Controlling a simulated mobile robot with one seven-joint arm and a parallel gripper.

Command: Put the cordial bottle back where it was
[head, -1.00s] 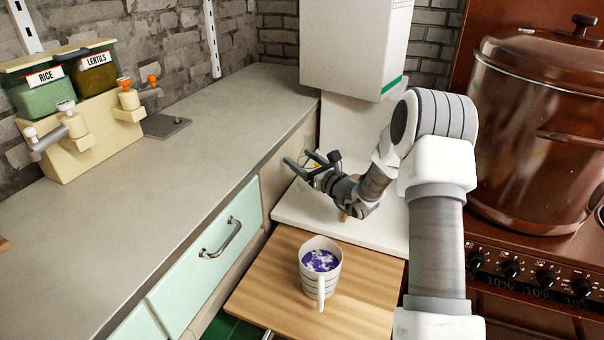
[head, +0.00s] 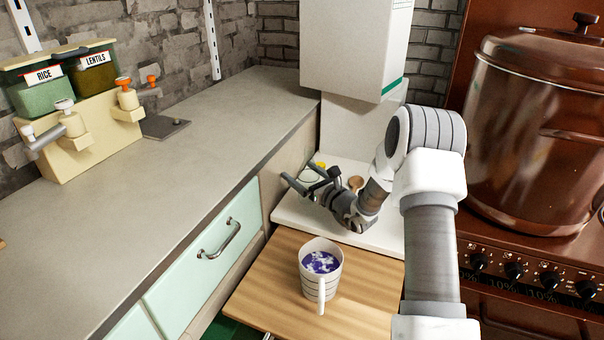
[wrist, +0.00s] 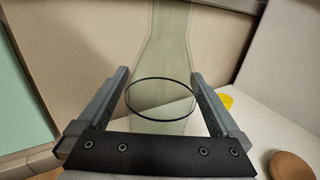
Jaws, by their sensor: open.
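A clear, pale green glass bottle (wrist: 168,60), which I take to be the cordial bottle, fills the space between my fingers in the wrist view. It is see-through, with a dark ring showing on it. In the head view only a faint pale shape (head: 308,174) shows there, on the white shelf (head: 290,210) beside the counter. My gripper (head: 300,178) is low over that shelf, its fingers spread open around or just before the bottle; I cannot tell which. In the wrist view the fingers (wrist: 160,98) stand apart on either side of it.
A mug (head: 321,272) of purple drink stands on the pulled-out wooden board (head: 265,290) in front. A yellow item (wrist: 226,101) and a round wooden item (wrist: 292,165) are right of the bottle. The drawer front (head: 205,255) is at left, the large brown pot (head: 540,130) at right.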

